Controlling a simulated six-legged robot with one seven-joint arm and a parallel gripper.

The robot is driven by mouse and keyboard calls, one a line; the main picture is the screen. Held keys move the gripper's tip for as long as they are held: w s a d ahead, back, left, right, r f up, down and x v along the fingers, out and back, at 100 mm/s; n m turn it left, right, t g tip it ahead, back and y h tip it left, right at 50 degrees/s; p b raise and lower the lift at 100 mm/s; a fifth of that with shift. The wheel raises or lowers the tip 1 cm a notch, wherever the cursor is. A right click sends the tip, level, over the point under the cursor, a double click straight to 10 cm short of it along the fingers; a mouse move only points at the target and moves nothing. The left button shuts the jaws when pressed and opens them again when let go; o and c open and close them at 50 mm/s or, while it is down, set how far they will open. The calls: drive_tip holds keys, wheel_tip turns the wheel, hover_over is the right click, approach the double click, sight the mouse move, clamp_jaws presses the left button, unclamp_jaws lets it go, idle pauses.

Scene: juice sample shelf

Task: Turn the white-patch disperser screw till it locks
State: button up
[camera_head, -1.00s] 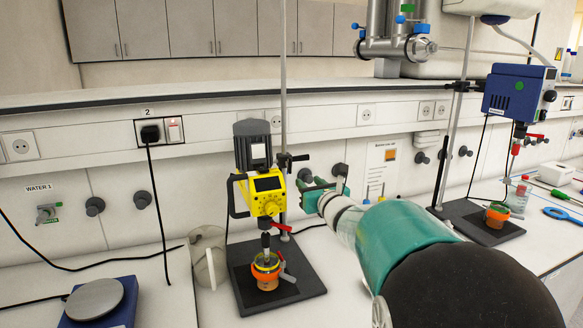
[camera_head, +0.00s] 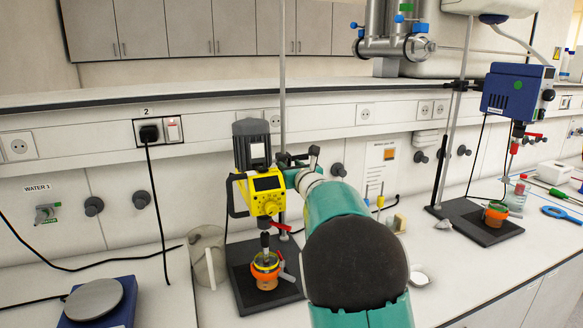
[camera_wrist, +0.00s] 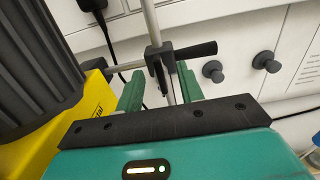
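The yellow disperser (camera_head: 265,190) with a dark grey motor and a white patch (camera_head: 258,151) is clamped to a thin upright rod. Its yellow side and ribbed motor fill the left of the wrist view (camera_wrist: 40,80). A black clamp with a bar-like screw handle (camera_wrist: 192,52) sits on the rod, just beyond my gripper. My gripper (camera_head: 296,163) is beside the disperser, on its right. In the wrist view my gripper (camera_wrist: 158,72) is open, with green fingers on either side of the rod and clamp. Contact with the screw cannot be told.
An orange-banded cup (camera_head: 266,270) stands under the yellow disperser on a black base plate (camera_head: 240,290). A blue disperser (camera_head: 517,93) with a green patch stands at the right. A blue scale (camera_head: 100,305) is front left. Black wall knobs (camera_wrist: 265,60) lie behind the clamp.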

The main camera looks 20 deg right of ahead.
clamp_jaws()
drive_tip(key=shift+m, duration=0.4)
drive_tip(key=m, duration=1.2)
drive_tip(key=shift+d+f+m, duration=0.15)
drive_tip(key=shift+d+m, duration=0.15)
drive_tip(key=m, duration=0.4)
drive_tip(key=shift+f+m, duration=0.1)
drive_tip(key=shift+m, duration=0.2)
